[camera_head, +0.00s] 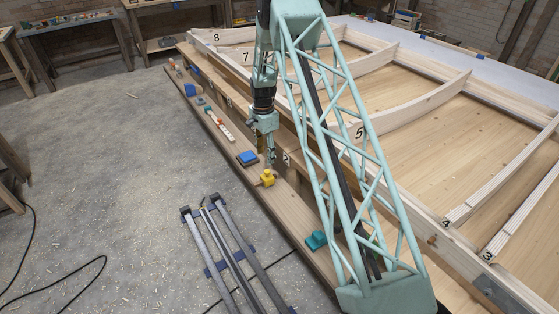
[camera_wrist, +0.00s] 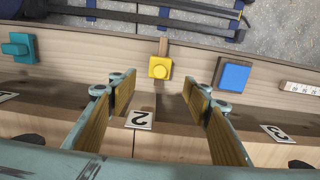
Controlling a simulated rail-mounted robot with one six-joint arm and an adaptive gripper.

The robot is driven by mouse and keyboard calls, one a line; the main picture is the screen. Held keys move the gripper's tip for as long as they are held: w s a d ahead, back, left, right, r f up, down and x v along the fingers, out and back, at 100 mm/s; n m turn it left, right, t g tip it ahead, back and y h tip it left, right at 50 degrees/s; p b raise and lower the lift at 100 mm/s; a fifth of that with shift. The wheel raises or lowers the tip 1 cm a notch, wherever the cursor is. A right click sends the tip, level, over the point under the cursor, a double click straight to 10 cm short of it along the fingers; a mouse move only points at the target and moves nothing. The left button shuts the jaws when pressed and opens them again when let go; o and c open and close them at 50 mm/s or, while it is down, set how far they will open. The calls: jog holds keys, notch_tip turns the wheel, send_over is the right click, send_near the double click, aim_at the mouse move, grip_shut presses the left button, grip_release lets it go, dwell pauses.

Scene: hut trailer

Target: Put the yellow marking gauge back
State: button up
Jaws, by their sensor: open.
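The yellow marking gauge (camera_head: 267,178) lies on the long wooden ledge beside the frame, just below my gripper (camera_head: 269,150) in the head view. In the wrist view the yellow block of the gauge (camera_wrist: 160,68) sits beyond my fingertips, roughly centred between them, with its brown wooden stem pointing toward the ledge's outer edge. My gripper (camera_wrist: 159,92) is open and empty, its two wood-coloured finger pads wide apart. A card marked 2 (camera_wrist: 140,119) lies between the fingers in the picture, nearer than the gauge.
A blue block (camera_wrist: 233,76) and a white ruler-like piece (camera_wrist: 300,88) lie right of the gauge; a teal tool (camera_wrist: 18,47) lies left. A card marked 3 (camera_wrist: 277,133) is at the right. Dark rails (camera_head: 225,250) stand on the floor beside the ledge.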

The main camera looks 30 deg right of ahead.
jog(key=s+a+r+n+t, duration=0.1)
jog(key=s+a+r+n, duration=0.2)
jog(key=r, duration=0.9)
jog(key=s+a+r+n, duration=0.1)
jog(key=s+a+r, duration=0.3)
jog(key=r, duration=0.8)
jog(key=s+a+r+n, duration=0.2)
jog(key=s+a+r, duration=0.3)
jog(key=r, duration=0.4)
jog(key=s+a+r+n, duration=0.2)
jog(key=s+a+r, duration=0.1)
jog(key=s+r, duration=0.45)
jog(key=s+a+r+n+t, duration=0.1)
jog(key=s+a+r+n, duration=0.1)
jog(key=s+r, duration=0.35)
jog(key=s+a+r+n, duration=0.1)
jog(key=s+a+r, duration=0.15)
jog(key=s, duration=0.65)
jog(key=s+a+r+n+t, duration=0.1)
jog(key=s+a+r+n, duration=0.1)
jog(key=s+r, duration=0.35)
jog(key=s+a+f+n, duration=0.1)
jog(key=s+n, duration=0.1)
jog(key=s, duration=0.9)
jog(key=s+a+f+n, duration=0.1)
jog(key=s+a+n, duration=0.1)
jog(key=s, duration=0.8)
jog(key=shift+s+a+f+n+t, duration=0.25)
jog(key=shift+s+n+t, duration=0.05)
jog(key=shift+s+t, duration=0.1)
